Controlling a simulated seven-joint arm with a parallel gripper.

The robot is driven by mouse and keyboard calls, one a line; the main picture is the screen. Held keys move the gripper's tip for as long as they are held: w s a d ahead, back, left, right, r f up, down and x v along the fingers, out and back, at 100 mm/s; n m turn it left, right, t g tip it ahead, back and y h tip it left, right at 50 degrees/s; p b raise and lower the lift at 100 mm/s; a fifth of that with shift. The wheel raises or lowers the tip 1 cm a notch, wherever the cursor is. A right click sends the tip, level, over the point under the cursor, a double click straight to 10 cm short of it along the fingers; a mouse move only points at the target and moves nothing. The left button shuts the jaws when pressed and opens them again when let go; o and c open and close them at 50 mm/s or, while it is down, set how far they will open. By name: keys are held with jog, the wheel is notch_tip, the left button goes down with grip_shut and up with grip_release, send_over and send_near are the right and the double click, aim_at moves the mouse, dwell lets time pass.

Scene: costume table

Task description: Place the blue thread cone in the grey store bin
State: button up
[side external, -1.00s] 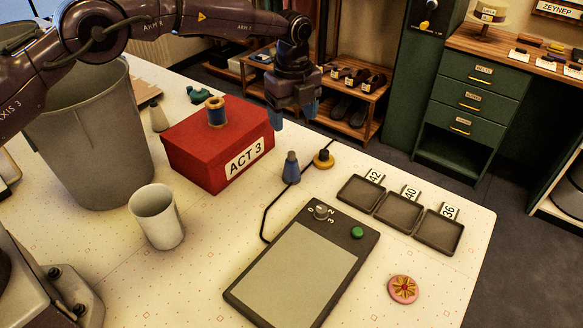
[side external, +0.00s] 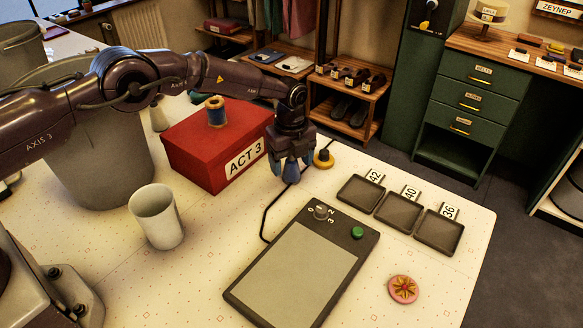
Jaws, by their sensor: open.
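The blue thread cone (side external: 291,172) stands upright on the white table, to the right of the red box. My gripper (side external: 290,170) is low over the cone with its blue fingers apart, one on each side. The fingers hide part of the cone, and I cannot tell whether they touch it. A large grey bin (side external: 105,175) stands at the left of the table, partly behind my arm. Its rim is mostly hidden by my arm.
The red box (side external: 195,160) labelled ACT 3 bears a blue spool (side external: 216,113). A black cable (side external: 265,222) runs near the cone.

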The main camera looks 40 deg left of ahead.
jog(key=shift+f, duration=0.35)
jog(key=c, duration=1.1)
jog(key=shift+r, duration=0.1)
